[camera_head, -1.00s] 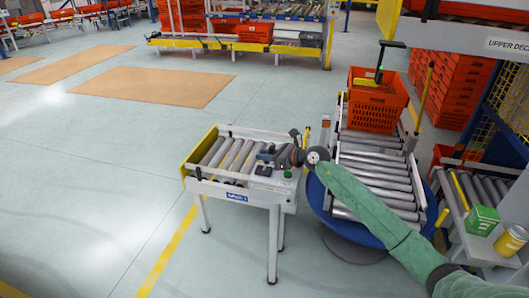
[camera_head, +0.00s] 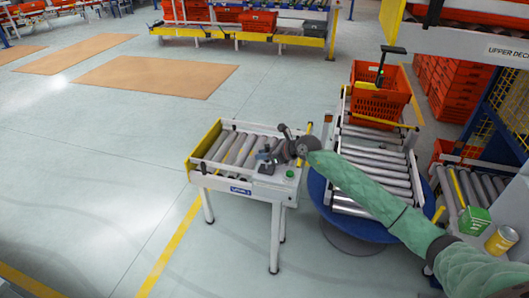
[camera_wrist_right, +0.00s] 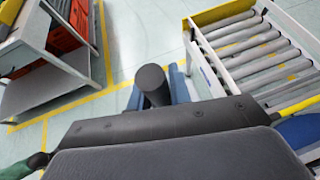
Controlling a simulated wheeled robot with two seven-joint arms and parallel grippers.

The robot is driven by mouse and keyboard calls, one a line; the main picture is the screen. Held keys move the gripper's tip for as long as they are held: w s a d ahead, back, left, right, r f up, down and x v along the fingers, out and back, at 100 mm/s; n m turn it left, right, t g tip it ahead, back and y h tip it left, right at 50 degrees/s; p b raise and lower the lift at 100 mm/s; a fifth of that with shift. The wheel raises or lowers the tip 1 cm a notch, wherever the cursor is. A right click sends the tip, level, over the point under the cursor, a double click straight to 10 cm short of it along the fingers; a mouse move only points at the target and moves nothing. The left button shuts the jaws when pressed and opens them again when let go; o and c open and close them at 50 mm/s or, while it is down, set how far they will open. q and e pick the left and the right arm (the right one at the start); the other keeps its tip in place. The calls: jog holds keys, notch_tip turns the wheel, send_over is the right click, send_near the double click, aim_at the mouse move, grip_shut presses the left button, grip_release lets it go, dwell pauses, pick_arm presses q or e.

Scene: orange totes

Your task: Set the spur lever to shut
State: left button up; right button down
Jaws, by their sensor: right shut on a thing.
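The spur conveyor (camera_head: 208,181) is a short white roller table with a yellow end plate, left of the turntable in the head view. My right gripper (camera_head: 264,157) is at its near right corner, above a control plate with a green button (camera_head: 290,173). In the wrist view a dark cylindrical lever grip (camera_wrist_right: 152,84) stands between the blue fingers of my right gripper (camera_wrist_right: 160,97), which are shut on it. The lever's lower part is hidden by the gripper body, and its exact angle is hard to tell. My left gripper is not in view.
A blue turntable (camera_head: 318,190) with rollers stands close on the right, under my right arm. A green box (camera_head: 473,221) and yellow can (camera_head: 504,239) stand at the right. The floor at left is clear.

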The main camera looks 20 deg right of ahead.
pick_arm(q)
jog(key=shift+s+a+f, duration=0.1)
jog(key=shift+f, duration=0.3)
pick_arm(e)
jog(key=c, duration=1.3)
grip_release()
jog(key=shift+s+d, duration=0.2)
jog(key=shift+d, duration=0.05)
pick_arm(q)
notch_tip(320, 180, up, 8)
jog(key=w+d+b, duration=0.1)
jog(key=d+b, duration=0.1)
jog(key=b, duration=0.1)
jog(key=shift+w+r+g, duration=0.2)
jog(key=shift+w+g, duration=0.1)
pick_arm(e)
jog(key=v, duration=0.7)
jog(key=shift+r, duration=0.2)
jog(key=shift+f, duration=0.1)
